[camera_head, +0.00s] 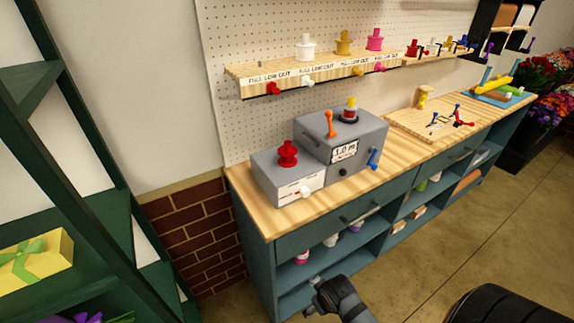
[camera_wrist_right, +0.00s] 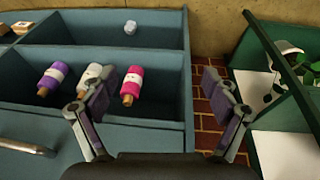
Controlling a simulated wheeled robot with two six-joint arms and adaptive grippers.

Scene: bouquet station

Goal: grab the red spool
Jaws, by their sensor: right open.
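A red spool-shaped piece (camera_head: 287,154) stands upright on the low grey box (camera_head: 268,180) at the near left end of the counter. My right gripper (camera_head: 318,297) is low in front of the cabinet, well below the counter. In the right wrist view its jaws (camera_wrist_right: 160,95) are open and empty. A pink roll (camera_wrist_right: 132,85) shows beyond them in a cabinet compartment, with a white roll (camera_wrist_right: 93,82) and a purple roll (camera_wrist_right: 54,78). My left gripper is not in view.
The wooden counter (camera_head: 240,185) tops a teal cabinet with drawers and open compartments. A taller grey box (camera_head: 350,135) with an orange lever stands beside the low one. A green shelf rack (camera_head: 85,130) stands at left.

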